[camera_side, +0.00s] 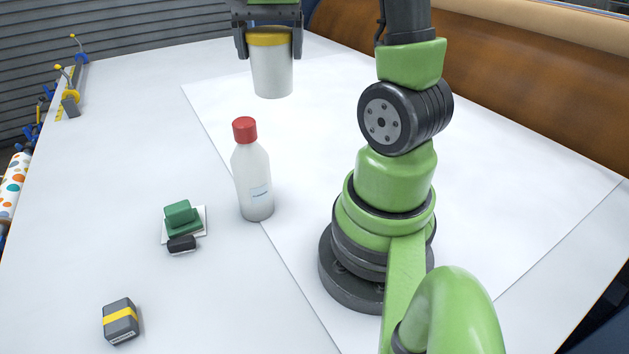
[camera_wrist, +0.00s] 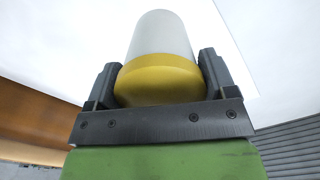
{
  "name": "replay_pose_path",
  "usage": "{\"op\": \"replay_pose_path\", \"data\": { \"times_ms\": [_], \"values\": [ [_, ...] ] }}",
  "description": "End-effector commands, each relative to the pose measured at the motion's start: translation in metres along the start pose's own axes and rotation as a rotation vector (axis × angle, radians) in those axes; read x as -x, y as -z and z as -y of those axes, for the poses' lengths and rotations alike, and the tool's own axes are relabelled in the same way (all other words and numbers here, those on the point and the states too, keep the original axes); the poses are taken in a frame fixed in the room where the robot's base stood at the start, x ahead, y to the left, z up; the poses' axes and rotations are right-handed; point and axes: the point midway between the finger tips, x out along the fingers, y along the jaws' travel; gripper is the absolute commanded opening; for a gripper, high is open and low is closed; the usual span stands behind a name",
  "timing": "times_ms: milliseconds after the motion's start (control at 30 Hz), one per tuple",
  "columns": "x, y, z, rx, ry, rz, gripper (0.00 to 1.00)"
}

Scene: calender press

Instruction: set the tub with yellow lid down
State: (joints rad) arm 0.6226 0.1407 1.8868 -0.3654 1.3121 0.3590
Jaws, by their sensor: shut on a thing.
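The white tub with yellow lid (camera_side: 272,72) is upright in my gripper (camera_side: 270,42), at the back of the table in the side view. The two dark fingers are shut on it at the lid, one on each side. The tub's white body hangs below the fingers. In the wrist view the tub (camera_wrist: 160,45) fills the middle between the fingers (camera_wrist: 160,80), its yellow lid nearest the camera. I cannot tell for sure whether its base touches the white sheet or is a little above it.
A bottle with a red cap (camera_side: 254,180) stands in front, at the sheet's left edge. A green block on a pale square (camera_side: 180,218), a small black piece (camera_side: 182,244) and a grey-yellow block (camera_side: 120,321) lie left on the table. The large white sheet (camera_side: 480,200) is mostly clear.

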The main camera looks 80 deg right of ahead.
Motion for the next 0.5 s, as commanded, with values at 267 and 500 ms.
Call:
{"op": "replay_pose_path", "data": {
  "times_ms": [267, 500],
  "values": [
    [-0.001, 0.024, -0.059, -0.195, 0.001, -0.002, 0.48],
    [-0.035, 0.025, -0.069, -0.222, -0.003, 0.007, 0.48]
  ]
}}
